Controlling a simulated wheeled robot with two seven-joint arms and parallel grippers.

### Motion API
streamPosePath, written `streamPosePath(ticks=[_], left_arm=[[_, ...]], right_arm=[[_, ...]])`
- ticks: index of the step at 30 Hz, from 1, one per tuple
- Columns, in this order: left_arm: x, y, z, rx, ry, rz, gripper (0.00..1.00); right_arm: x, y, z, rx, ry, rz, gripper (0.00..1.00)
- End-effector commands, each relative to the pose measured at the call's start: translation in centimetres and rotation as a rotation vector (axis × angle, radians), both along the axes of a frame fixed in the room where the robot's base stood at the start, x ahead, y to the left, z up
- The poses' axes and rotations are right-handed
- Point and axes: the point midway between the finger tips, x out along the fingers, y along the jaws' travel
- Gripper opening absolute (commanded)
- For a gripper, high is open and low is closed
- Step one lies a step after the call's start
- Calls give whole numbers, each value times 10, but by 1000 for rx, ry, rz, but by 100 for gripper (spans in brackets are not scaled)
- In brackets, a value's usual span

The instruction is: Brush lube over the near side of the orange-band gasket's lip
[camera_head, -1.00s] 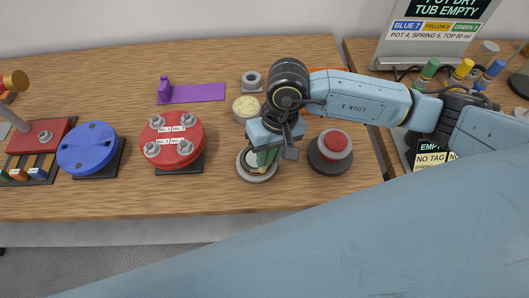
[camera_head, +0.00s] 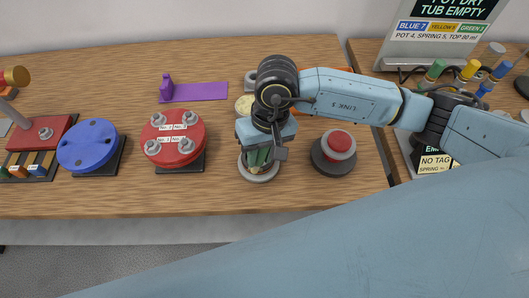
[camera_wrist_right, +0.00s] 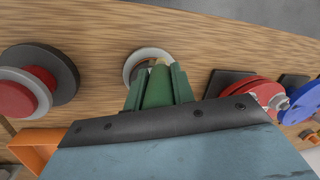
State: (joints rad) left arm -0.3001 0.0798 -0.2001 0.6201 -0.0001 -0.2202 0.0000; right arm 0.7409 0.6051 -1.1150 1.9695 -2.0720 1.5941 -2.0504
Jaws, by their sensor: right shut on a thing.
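My right gripper (camera_head: 258,158) is over the grey ring-shaped seat (camera_head: 245,175) near the table's front edge. In the right wrist view its green fingers (camera_wrist_right: 158,85) are shut on a green brush handle (camera_wrist_right: 158,90). The brush's pale tip (camera_wrist_right: 161,62) is down at the inside of the grey ring (camera_wrist_right: 131,64), on its near side. Whether the tip touches the gasket is hard to tell. The gasket and its orange band are mostly hidden by the gripper and brush. A cream-topped round tub (camera_head: 243,104) stands behind, partly covered by my arm. My left gripper is not in view.
A red button on a dark base (camera_head: 333,152) stands close to the right of the ring. A red flange (camera_head: 174,139) and a blue disc (camera_head: 87,147) stand to the left. A purple bracket (camera_head: 200,93) lies behind. An orange holder (camera_wrist_right: 35,150) shows in the wrist view.

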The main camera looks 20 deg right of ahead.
Motion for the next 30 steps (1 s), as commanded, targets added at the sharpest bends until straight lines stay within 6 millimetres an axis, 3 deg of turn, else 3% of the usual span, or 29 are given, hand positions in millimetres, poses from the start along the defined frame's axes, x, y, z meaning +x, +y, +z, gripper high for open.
streamPosePath(ticks=[9,19,30], left_arm=[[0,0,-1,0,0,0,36],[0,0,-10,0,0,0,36],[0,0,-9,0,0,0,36]], right_arm=[[1,-2,0,0,-3,-2,0],[0,-16,0,-2,-5,-3,0],[0,-16,0,-1,-4,-3,0]])
